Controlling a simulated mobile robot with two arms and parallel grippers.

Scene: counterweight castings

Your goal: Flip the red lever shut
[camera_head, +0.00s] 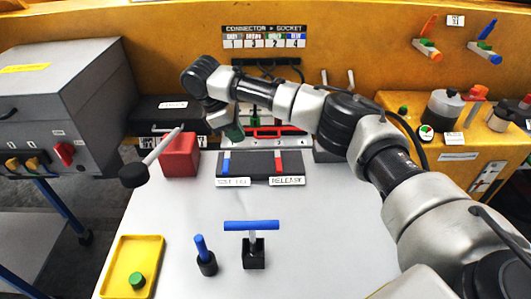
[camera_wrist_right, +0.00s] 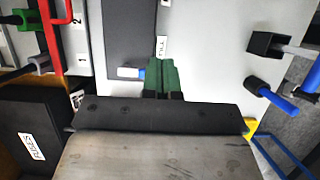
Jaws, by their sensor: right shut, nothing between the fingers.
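The reddest lever-like part near my arm is a short red lever (camera_head: 278,162) on the right half of a dark panel (camera_head: 252,166), by the RELEASE label. A matching blue lever (camera_head: 226,162) stands on the left half; it also shows in the right wrist view (camera_wrist_right: 130,72). Which one is meant I cannot tell. My right gripper (camera_head: 234,131) has green fingers, shut and empty, above the panel; they show in its wrist view (camera_wrist_right: 161,75) near the blue lever. My left gripper is not in view.
A red box (camera_head: 180,157) with a rod and black knob (camera_head: 133,175) stands left. A red bar handle (camera_head: 270,132) is behind the panel. A blue T-handle (camera_head: 252,226), blue peg (camera_head: 201,247) and yellow tray (camera_head: 151,247) stand in front. White table is clear between them.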

